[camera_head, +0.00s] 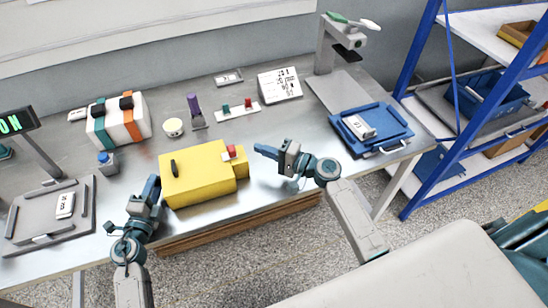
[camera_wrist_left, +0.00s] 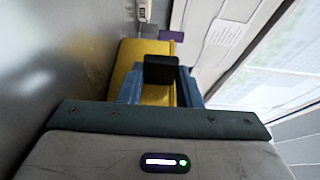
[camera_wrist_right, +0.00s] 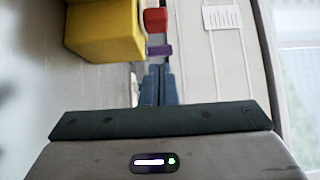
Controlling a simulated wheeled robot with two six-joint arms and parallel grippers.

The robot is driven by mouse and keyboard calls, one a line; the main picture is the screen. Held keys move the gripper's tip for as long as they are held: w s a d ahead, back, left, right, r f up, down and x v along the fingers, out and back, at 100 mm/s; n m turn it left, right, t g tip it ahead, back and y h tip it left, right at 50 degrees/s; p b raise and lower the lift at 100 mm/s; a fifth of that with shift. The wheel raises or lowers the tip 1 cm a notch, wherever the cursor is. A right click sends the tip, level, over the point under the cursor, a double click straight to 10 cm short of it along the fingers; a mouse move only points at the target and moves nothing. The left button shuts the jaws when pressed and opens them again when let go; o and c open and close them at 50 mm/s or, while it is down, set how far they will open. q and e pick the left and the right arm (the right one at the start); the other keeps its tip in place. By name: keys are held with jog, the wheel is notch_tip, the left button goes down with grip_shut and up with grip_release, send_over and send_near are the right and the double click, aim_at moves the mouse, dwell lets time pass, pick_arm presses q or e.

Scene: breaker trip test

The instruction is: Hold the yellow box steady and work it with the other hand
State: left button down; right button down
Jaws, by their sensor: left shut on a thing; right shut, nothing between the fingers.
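The yellow box (camera_head: 200,185) lies near the table's front edge, with a black handle-like part (camera_head: 173,168) on top and a red lever (camera_head: 230,151) at its right end. My left gripper (camera_head: 152,188) is at the box's left end. In the left wrist view its fingers (camera_wrist_left: 160,88) are shut around a black part (camera_wrist_left: 160,70) of the box. My right gripper (camera_head: 268,151) is shut and empty, a short way right of the red lever and apart from it. The right wrist view shows the red lever (camera_wrist_right: 155,20) beyond the closed fingertips (camera_wrist_right: 160,85).
Behind the box stand a small white cup (camera_head: 173,127), a purple stand (camera_head: 195,110) and a plate with red and green pegs (camera_head: 238,110). A blue tray (camera_head: 400,133) is at the right, a grey tray (camera_head: 20,225) at the left. A blue-framed shelf (camera_head: 425,170) stands further right.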

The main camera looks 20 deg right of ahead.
pick_arm(q)
jog(key=shift+r, duration=0.15)
pick_arm(e)
jog(key=v, duration=0.7)
jog(key=shift+s, duration=0.25)
jog(key=shift+s+d, duration=0.4)
jog(key=shift+d, duration=0.1)
pick_arm(q)
jog(key=c, duration=0.9)
grip_release()
jog(key=shift+c, duration=0.2)
